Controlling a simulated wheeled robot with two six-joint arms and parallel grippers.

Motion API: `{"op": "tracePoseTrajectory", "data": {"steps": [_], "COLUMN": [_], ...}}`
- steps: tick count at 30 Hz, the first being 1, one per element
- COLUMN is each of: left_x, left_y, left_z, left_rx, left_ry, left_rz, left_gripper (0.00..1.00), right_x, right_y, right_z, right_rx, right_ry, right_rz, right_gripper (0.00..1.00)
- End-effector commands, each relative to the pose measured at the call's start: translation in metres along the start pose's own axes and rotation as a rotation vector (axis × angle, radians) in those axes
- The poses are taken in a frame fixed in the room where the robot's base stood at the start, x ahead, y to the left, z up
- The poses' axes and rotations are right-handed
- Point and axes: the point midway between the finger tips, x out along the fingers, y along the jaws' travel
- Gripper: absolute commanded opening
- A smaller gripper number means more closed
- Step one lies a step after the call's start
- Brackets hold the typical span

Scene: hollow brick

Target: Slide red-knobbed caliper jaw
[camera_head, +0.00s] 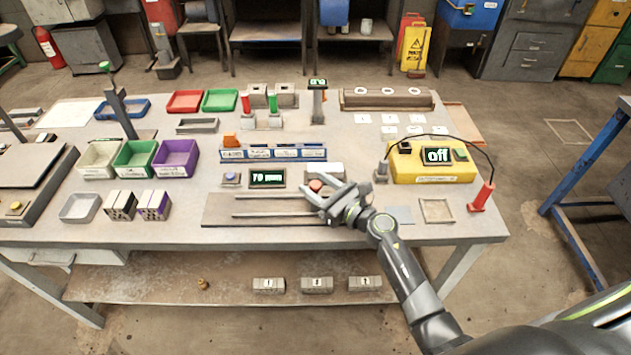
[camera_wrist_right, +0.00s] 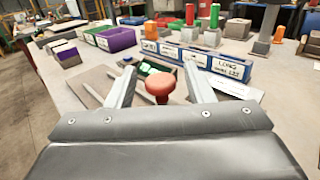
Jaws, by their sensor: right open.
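The red knob (camera_head: 316,185) of the caliper jaw stands near the right end of the brown caliper board (camera_head: 225,213), which carries two metal rails. A dark display (camera_head: 267,179) behind the board reads about 79 mm. My right gripper (camera_head: 322,191) is open at the knob. In the right wrist view the red knob (camera_wrist_right: 160,86) sits between the two spread fingers (camera_wrist_right: 162,88), with gaps on both sides. The jaw body under the knob is mostly hidden by the gripper. My left gripper is not in view.
A blue labelled rack (camera_head: 273,154) stands behind the display. A yellow box (camera_head: 433,167) reading "off", with a cable and red probe (camera_head: 482,196), is to the right. Green (camera_head: 136,158) and purple (camera_head: 176,158) bins stand left. The table front edge is close to the board.

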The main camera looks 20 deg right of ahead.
Motion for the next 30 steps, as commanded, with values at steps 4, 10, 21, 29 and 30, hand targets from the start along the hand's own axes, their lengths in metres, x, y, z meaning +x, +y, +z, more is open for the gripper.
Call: {"op": "tracePoseTrajectory", "data": {"steps": [4,10,21,29,30], "left_x": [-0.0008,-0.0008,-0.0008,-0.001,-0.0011], "left_y": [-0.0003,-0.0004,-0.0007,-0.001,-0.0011], "left_z": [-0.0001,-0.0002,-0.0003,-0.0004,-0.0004], "left_rx": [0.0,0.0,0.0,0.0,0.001], "left_ry": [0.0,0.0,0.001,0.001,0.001], "left_rz": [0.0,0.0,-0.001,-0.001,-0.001], "left_gripper": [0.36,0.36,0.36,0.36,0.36], "right_x": [0.0074,0.0081,0.0077,0.0096,0.0125], "right_y": [0.0001,0.0,-0.0001,0.0018,0.0045], "right_z": [0.0003,0.0,0.0,0.0001,0.0], "right_rx": [0.001,0.001,0.001,0.001,0.002], "right_ry": [0.0,0.0,0.0,0.0,-0.001], "right_rz": [0.0,0.0,0.0,0.0,-0.001], "right_gripper": [0.48,0.48,0.08,0.0,0.0]}}
